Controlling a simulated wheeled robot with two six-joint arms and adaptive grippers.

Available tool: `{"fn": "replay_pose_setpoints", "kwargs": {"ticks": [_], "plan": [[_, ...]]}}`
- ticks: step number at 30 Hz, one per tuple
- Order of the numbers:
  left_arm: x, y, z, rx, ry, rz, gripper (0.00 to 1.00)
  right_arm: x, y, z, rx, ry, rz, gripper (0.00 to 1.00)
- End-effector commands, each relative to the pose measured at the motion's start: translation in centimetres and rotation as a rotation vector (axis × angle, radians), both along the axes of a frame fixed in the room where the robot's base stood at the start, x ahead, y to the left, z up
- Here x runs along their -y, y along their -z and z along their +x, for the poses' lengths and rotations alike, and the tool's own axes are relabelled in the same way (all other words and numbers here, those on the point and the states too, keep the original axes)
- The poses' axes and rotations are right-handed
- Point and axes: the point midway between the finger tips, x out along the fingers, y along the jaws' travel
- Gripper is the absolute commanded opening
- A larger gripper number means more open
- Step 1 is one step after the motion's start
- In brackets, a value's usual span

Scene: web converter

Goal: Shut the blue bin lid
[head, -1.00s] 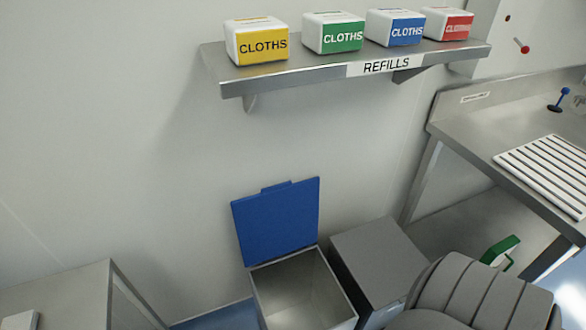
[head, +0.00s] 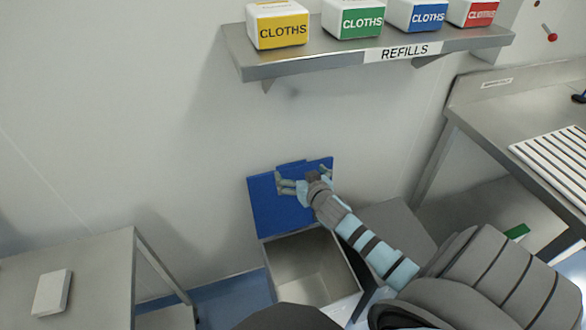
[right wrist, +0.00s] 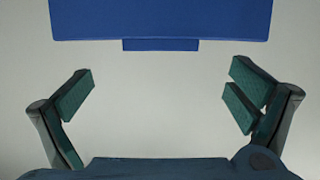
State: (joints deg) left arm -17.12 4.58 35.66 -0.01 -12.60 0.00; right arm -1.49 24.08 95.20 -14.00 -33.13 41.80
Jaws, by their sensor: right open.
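The blue bin lid (head: 264,211) stands open and upright near the wall, behind the open steel bin (head: 330,252). Its top edge has a small tab (head: 292,164). My right gripper (head: 303,178) is open and appears in front of the upper part of the lid, partly covering it. In the right wrist view the two fingers (right wrist: 160,80) are wide apart with nothing between them. The lid (right wrist: 160,18) and its tab (right wrist: 160,44) lie beyond the fingertips there. I cannot tell whether the gripper touches the lid. My left gripper is not in view.
A grey box-shaped bin (head: 395,222) stands right of the open bin, partly behind my right arm. A shelf (head: 350,57) with several cloth boxes hangs above. A steel table (head: 100,262) is at left and a steel bench (head: 490,135) at right.

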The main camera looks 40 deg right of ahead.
Motion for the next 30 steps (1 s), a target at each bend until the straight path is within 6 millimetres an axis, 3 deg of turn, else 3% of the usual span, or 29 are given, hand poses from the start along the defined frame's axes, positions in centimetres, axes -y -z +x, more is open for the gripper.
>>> {"fn": "replay_pose_setpoints", "kwargs": {"ticks": [3, 9, 19, 30], "plan": [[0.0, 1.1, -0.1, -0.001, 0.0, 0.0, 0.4, 0.9, 1.4, 2.6, 0.0, 0.002, 0.001, 1.0], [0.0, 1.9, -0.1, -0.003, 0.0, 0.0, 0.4, 1.8, 2.5, 5.2, -0.001, 0.0, 0.001, 1.0], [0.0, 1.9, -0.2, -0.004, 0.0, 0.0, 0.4, 1.9, 2.5, 5.7, -0.001, -0.001, 0.001, 1.0], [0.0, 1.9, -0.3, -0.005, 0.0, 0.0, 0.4, 1.9, 2.5, 5.7, -0.001, -0.001, 0.0, 0.42]]}}
